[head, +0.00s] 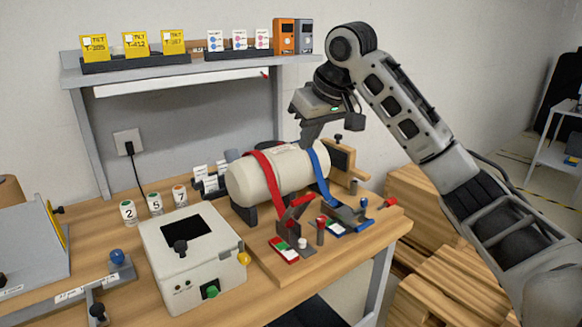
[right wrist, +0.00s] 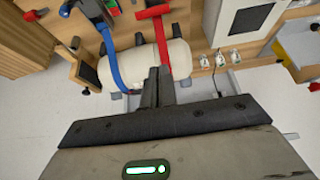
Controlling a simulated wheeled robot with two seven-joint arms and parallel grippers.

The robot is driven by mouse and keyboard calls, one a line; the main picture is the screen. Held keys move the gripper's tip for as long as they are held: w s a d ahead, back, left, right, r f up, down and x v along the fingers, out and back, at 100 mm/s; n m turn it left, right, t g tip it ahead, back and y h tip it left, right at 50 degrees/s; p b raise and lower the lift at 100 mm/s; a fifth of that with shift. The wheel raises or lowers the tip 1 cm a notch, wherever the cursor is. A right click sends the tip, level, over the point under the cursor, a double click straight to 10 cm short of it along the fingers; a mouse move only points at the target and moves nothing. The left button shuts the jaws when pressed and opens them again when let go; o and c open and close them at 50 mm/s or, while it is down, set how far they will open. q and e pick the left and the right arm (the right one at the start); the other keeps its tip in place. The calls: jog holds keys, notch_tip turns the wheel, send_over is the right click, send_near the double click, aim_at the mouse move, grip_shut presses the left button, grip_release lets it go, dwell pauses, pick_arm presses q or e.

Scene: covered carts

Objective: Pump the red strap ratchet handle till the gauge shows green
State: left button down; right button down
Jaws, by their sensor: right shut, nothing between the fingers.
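A red strap (head: 268,178) wraps over a white cylinder (head: 242,184) on the workbench. Its red ratchet handle (head: 297,205) stands tilted upward at the front of the cylinder. A small gauge plate (head: 285,250) with red, green and white areas lies in front of it; its reading is too small to tell. My right gripper (head: 308,140) is shut and empty, above and behind the cylinder, apart from the handle. In the right wrist view the closed fingertips (right wrist: 164,72) appear over the cylinder (right wrist: 180,57), near the red strap (right wrist: 162,50). My left gripper is out of view.
A blue strap (head: 319,170) with its own ratchet (head: 346,212) sits right of the red one. A white box (head: 190,262) with a dark screen stands left of it. A shelf (head: 200,70) with cards spans behind. Wooden crates (head: 445,285) stand at right.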

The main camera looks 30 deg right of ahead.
jog(key=f, duration=0.3)
jog(key=w+f+p, duration=0.1)
jog(key=f, duration=0.3)
jog(key=w+f, duration=0.1)
jog(key=f, duration=0.3)
jog(key=shift+f, duration=0.1)
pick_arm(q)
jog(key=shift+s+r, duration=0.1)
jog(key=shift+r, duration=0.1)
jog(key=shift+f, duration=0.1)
